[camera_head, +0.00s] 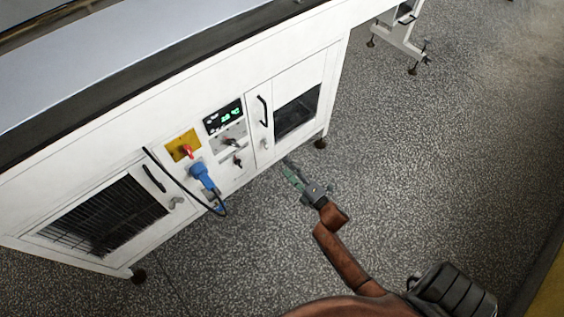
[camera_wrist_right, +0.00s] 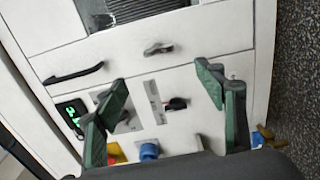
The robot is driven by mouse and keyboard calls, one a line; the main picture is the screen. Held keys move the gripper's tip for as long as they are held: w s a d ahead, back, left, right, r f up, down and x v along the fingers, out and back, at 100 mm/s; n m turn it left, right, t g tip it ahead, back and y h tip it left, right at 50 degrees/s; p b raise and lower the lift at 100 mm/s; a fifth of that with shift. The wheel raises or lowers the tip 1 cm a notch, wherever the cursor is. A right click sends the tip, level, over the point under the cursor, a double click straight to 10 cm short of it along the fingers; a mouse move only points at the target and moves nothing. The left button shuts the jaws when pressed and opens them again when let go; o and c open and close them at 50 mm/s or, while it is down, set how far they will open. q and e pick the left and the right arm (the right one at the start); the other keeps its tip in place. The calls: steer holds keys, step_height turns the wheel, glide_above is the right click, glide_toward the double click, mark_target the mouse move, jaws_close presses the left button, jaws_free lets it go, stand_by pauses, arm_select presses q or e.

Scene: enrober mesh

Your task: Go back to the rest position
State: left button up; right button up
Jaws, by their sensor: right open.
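My right gripper (camera_head: 294,175) is in front of the white machine cabinet (camera_head: 262,84), low and near its control panel. It looks empty. In the right wrist view my right gripper (camera_wrist_right: 165,100) has its two green fingers spread wide apart, with the panel showing between them and nothing held. The reddish-brown arm behind it reaches up from the bottom of the head view. My left gripper is not in either view.
The panel has a red switch on a yellow plate (camera_head: 183,146), a blue plug (camera_head: 202,175) with a black cable, and a lit green display (camera_head: 223,117). Vented doors flank it. Speckled floor (camera_head: 430,170) is clear to the right. A yellow strip (camera_head: 548,285) lies lower right.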

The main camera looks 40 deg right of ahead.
steer(key=shift+s, duration=0.2)
stand_by(0.4)
